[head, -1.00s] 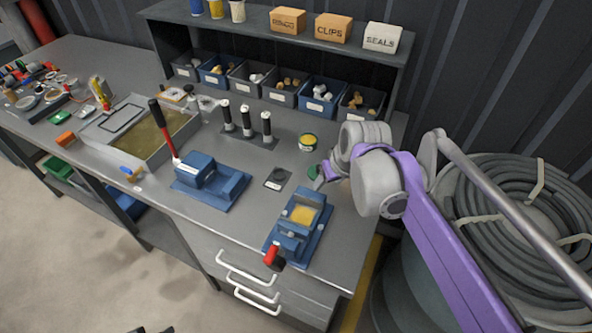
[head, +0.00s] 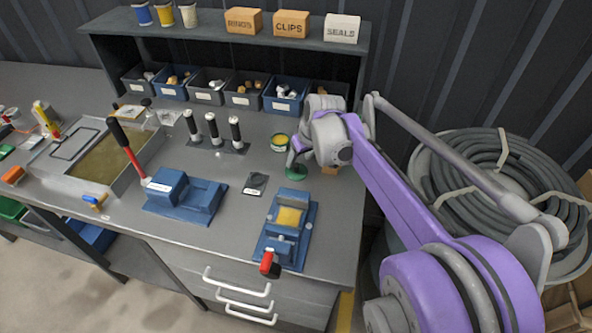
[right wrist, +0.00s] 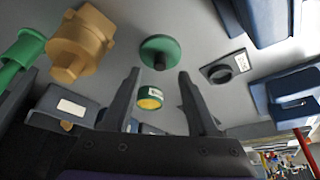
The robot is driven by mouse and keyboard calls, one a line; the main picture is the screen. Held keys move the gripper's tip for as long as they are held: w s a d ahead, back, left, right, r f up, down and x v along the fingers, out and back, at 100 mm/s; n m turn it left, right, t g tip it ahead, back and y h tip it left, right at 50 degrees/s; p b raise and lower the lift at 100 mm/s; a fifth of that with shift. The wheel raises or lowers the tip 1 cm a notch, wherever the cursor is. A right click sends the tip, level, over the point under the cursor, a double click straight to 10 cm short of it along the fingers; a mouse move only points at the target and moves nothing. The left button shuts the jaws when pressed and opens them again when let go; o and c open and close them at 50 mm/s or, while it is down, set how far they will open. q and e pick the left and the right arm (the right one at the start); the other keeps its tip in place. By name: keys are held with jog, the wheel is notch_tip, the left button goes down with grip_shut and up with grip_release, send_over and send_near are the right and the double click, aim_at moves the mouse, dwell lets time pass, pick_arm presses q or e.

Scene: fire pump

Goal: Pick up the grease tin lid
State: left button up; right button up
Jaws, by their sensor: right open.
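The grease tin lid is a green disc with a small knob (right wrist: 160,50), lying flat on the grey bench. In the head view the lid (head: 297,173) is partly covered by my right gripper (head: 293,155). In the right wrist view the open, empty right gripper (right wrist: 159,73) points at the lid, which lies just beyond the fingertips, roughly centred between them. The open grease tin (head: 279,143), green with yellow grease, stands behind the lid; in the right wrist view the tin (right wrist: 150,97) shows between the fingers. My left gripper is not in view.
A brass fitting (right wrist: 80,42) stands close to the lid. A dark square pad (head: 256,184) with a round piece lies left of the lid. A blue vise-like fixture (head: 287,228) is in front. Several bins stand along the back under the shelf (head: 200,42).

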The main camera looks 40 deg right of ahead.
aim_at(296, 165)
jog(key=x, duration=0.4)
jog(key=shift+r, duration=0.1)
grip_shut()
